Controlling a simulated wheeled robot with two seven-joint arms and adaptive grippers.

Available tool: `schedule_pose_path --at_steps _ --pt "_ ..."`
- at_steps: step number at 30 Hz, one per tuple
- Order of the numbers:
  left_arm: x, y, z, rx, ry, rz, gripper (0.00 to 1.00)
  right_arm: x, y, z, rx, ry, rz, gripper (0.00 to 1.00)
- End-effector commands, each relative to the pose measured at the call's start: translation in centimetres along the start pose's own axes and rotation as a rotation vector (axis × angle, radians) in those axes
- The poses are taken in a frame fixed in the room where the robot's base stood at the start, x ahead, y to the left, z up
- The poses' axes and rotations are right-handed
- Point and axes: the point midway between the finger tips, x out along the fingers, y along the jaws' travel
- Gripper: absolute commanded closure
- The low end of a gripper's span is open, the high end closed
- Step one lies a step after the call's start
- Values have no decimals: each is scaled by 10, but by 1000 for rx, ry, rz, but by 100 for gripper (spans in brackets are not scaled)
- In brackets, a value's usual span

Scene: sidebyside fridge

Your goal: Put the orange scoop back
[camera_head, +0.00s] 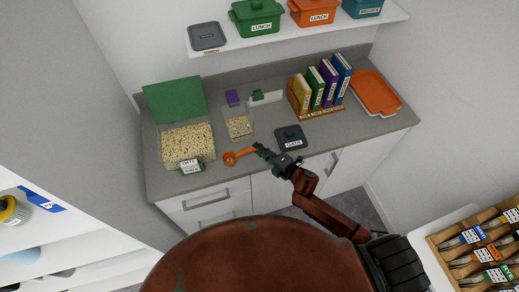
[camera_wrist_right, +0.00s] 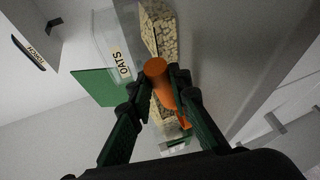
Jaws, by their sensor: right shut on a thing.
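The orange scoop (camera_head: 231,158) is just above or on the grey counter, in front of the small clear container; I cannot tell whether it touches. My right gripper (camera_head: 261,149) is shut on the scoop's handle, and in the right wrist view the orange handle (camera_wrist_right: 157,69) sits between the fingers (camera_wrist_right: 165,88). A large clear bin (camera_head: 188,146) of oats, with an oats label at its front, stands left of the scoop. Its green lid (camera_head: 175,99) is raised at the back. A small clear container (camera_head: 239,126) partly filled with oats stands behind the scoop. My left gripper is out of view.
A dark lid (camera_head: 290,137) marked oats lies right of the small container. A rack of binders (camera_head: 318,90) and an orange tray (camera_head: 375,92) stand farther right. A shelf (camera_head: 300,37) with lunch boxes hangs above. The front right counter is clear.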

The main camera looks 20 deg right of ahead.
Motion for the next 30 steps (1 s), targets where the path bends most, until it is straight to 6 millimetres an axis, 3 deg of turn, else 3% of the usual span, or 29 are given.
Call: schedule_pose_path --at_steps 6,7,14,25,30 --pt "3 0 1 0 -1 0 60 1 -3 0 0 0 0 100" --pt "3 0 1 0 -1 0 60 1 -3 0 0 0 -1 81" --pt "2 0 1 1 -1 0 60 0 -2 0 0 0 -1 65" --pt "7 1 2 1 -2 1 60 1 -6 0 -1 0 -1 65" --pt "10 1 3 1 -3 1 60 -25 -6 0 -2 0 -3 65"
